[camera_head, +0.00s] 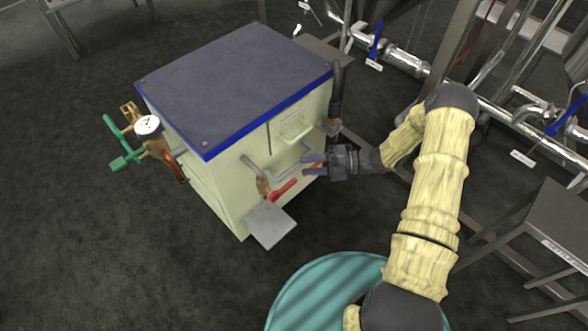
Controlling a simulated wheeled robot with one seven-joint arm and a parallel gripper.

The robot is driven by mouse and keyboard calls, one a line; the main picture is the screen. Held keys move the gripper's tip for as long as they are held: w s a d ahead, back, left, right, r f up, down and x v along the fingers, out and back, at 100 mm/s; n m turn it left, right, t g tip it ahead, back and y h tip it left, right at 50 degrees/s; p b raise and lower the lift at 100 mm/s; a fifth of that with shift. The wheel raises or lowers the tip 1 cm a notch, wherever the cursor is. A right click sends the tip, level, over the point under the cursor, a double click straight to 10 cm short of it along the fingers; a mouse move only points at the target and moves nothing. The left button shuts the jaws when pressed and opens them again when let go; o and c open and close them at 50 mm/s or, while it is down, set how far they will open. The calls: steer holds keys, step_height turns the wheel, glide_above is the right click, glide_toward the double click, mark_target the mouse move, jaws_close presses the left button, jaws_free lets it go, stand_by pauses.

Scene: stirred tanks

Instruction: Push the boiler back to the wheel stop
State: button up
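The boiler (226,187) is a cream box with a dark slate top edged in blue. It stands upright on the dark floor, left of centre. Its near right face carries a grey bar handle, a small panel handle, a red lever (283,190) and a grey plate low down. My gripper (306,164) is at this face, right of the red lever. Its two fingers show a gap with nothing between them, and point left. I cannot tell whether the fingertips touch the boiler. No wheel stop can be made out.
A pressure gauge (147,126) and green valve handles (126,160) stick out from the boiler's left side. Steel pipes with blue-handled valves (376,45) run along the upper right. A steel stand (540,235) is at right. Floor left of the boiler is open.

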mark_target(294, 165)
steer(key=a, duration=0.1)
steer(key=a+b, duration=0.1)
steer(key=a, duration=0.3)
steer(key=shift+f, duration=0.35)
steer(key=shift+c, duration=0.2)
jaws_close()
